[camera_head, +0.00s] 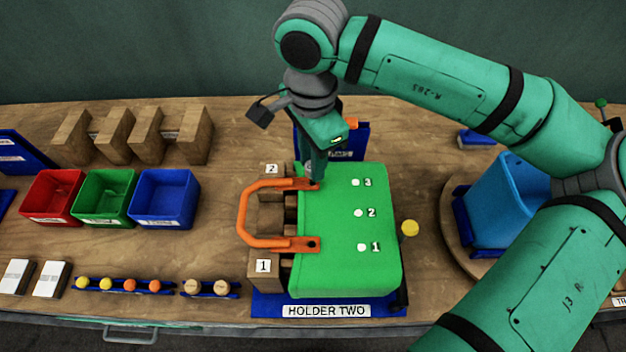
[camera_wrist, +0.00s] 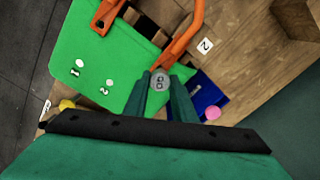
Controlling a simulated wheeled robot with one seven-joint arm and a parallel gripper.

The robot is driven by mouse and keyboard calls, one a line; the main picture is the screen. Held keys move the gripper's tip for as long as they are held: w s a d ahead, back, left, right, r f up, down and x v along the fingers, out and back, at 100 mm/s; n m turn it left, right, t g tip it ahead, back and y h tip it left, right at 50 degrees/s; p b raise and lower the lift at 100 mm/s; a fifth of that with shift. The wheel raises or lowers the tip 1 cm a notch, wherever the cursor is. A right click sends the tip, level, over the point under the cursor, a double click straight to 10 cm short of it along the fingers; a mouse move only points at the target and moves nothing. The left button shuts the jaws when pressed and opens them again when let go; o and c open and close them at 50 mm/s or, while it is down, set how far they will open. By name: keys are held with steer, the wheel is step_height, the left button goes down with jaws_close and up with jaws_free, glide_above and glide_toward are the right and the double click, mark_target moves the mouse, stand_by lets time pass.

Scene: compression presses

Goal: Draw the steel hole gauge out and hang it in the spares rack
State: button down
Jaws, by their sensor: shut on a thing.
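My gripper (camera_wrist: 160,84) points down at the back left of a green block (camera_head: 340,215) in the holder labelled HOLDER TWO (camera_head: 270,308). In the wrist view its fingers are closed on a small grey round piece with two dark marks (camera_wrist: 160,78), which looks like the steel hole gauge. The fingers hide the rest of the piece in the head view, and I cannot tell how deep it sits. An orange handle (camera_head: 245,213) is fixed to the block's left side. White dots numbered 1, 2 and 3 mark its top. I cannot make out which thing is the spares rack.
Wooden blocks (camera_head: 117,136) stand in a row at back left. Red (camera_head: 52,198), green (camera_head: 103,198) and blue (camera_head: 165,198) bins are in front of them. A blue panel (camera_head: 357,140) stands behind the green block. A large blue bin (camera_head: 505,200) is at right, beside my arm.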

steer(key=shift+r, duration=0.3)
steer(key=shift+s+a+r, duration=0.1)
steer(key=shift+a+r, duration=0.05)
steer(key=shift+r, duration=1.2)
steer(key=shift+d, duration=0.2)
steer(key=shift+a, duration=0.1)
